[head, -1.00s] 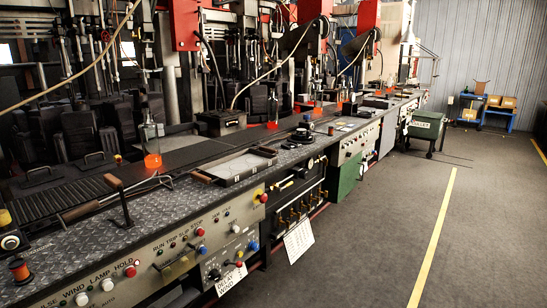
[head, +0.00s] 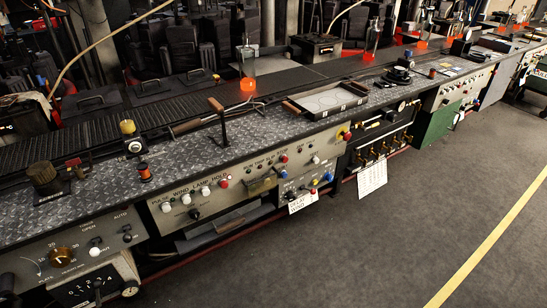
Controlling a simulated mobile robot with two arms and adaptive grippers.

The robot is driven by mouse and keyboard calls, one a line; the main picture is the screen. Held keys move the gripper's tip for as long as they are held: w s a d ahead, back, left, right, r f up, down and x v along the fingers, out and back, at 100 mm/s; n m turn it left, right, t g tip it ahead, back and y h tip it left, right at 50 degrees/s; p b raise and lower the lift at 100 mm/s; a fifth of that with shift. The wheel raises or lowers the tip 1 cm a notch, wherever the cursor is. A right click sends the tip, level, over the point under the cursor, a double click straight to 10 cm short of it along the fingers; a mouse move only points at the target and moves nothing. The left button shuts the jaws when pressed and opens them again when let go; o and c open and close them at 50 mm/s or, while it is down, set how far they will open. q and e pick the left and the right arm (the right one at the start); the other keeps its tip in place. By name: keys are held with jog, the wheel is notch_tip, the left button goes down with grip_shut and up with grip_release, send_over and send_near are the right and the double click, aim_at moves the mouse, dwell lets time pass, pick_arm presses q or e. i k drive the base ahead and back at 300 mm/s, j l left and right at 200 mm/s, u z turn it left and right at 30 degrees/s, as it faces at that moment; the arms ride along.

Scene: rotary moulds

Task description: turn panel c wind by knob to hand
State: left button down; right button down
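A long bench front carries several grey control panels. The middle panel (head: 240,178) has lettering that reads roughly PULSE, WIND, LAMP, HOLD. A row of small white knobs and a red one sits under this lettering. The white knob under WIND (head: 186,199) is small and round, and its pointer setting is too small to read. A black knob (head: 194,214) sits just below it. No letter C can be read on any panel, so I cannot tell which one is panel c. Neither of my grippers is in view.
A left panel (head: 40,250) has a brass dial (head: 61,257) and a numbered gauge (head: 90,290). A lever (head: 219,118), spools and a framed tray (head: 325,99) stand on the patterned benchtop. A white paper (head: 372,178) hangs in front. The floor (head: 400,235) right of the bench is clear.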

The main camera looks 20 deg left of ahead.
aim_at(194, 213)
jog(key=u, duration=1.25)
